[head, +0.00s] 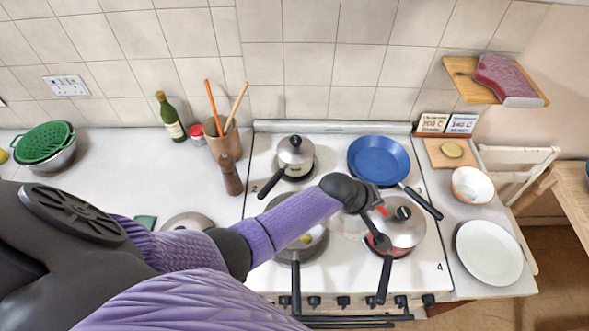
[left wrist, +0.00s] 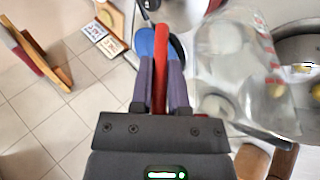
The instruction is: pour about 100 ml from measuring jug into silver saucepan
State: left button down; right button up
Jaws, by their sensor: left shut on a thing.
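My left gripper (head: 372,205) is shut on the red handle of the clear measuring jug (head: 350,226), above the right part of the stove. In the left wrist view, the left gripper (left wrist: 160,75) grips the handle, and the jug (left wrist: 228,50) with red markings is beside it. Its tilt and water level are hard to tell. An open silver-grey saucepan (head: 312,246) with yellow pieces sits on the front left burner, partly behind my arm; it also shows in the left wrist view (left wrist: 308,50). Another silver saucepan (head: 295,160), lidded, sits behind. My right gripper is not in view.
A lidded red pan (head: 404,235) is under and beside the gripper. A blue frying pan (head: 378,160) is behind it. A wooden pepper mill (head: 231,178) stands left of the stove. A lid (head: 186,221) lies on the left counter. A white plate (head: 489,252) is at right.

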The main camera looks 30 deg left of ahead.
pick_arm(q)
jog(key=shift+w+d+f+y, duration=0.15)
jog(key=shift+d+f+y, duration=0.15)
jog(key=shift+f, duration=0.25)
jog(key=shift+w+d+f+g+y+b, duration=0.15)
jog(key=shift+d+f+g+y+b, duration=0.15)
jog(key=shift+f+b, duration=0.1)
jog(key=shift+a+r, duration=0.1)
jog(key=shift+a, duration=0.05)
dwell(0.9)
